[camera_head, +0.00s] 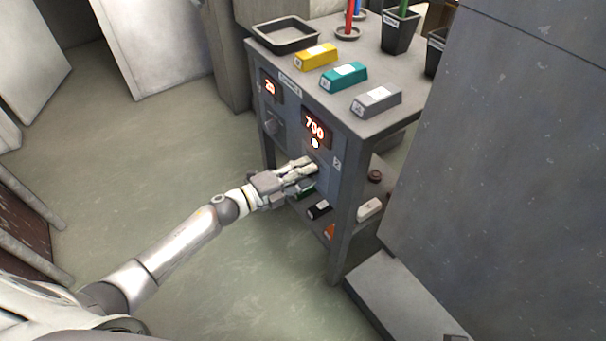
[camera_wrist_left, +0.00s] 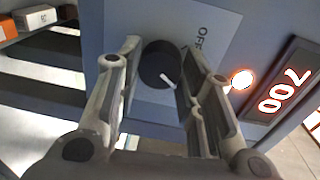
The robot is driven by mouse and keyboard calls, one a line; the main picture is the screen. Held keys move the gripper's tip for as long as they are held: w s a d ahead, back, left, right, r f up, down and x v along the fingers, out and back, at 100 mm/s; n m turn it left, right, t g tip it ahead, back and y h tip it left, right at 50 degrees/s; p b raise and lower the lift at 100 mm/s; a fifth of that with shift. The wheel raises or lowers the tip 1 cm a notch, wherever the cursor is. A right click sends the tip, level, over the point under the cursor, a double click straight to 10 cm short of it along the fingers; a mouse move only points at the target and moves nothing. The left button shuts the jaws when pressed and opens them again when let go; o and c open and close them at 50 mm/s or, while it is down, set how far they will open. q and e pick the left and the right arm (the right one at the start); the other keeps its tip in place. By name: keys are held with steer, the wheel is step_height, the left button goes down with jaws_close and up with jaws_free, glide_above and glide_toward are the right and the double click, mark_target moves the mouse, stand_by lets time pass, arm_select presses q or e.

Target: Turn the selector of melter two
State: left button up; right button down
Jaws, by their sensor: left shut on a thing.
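The panel of melter two (camera_head: 326,167) carries a red display (camera_head: 317,127) reading 700 and a "2" label. In the left wrist view the display (camera_wrist_left: 285,90) sits to the right of a lit lamp (camera_wrist_left: 242,79). The dark round selector (camera_wrist_left: 160,62) has a white pointer mark on a plate (camera_wrist_left: 206,22) lettered OFF. My left gripper (camera_head: 306,166) is at this panel below the display, its fingers (camera_wrist_left: 161,52) on both sides of the selector and shut on it. The gripper hides the selector in the head view. My right gripper is not in view.
A second display (camera_head: 269,86) reads 20, with a knob (camera_head: 272,127) below it. Yellow (camera_head: 316,57), teal (camera_head: 344,76) and grey (camera_head: 376,99) blocks and a tray (camera_head: 286,36) lie on top. A grey wall (camera_head: 510,160) stands to the right; the floor at left is open.

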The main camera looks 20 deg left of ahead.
arm_select(q)
steer(key=shift+f+m+b, duration=0.1)
steer(key=shift+m+b, duration=0.25)
steer(key=shift+m, duration=0.85)
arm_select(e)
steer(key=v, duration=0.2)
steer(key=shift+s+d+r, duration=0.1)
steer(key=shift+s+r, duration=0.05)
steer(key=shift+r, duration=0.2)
arm_select(q)
steer(key=o, duration=1)
steer(key=shift+o, duration=0.2)
steer(key=shift+s, duration=0.15)
steer(key=v, duration=1.2)
steer(key=shift+d, duration=0.1)
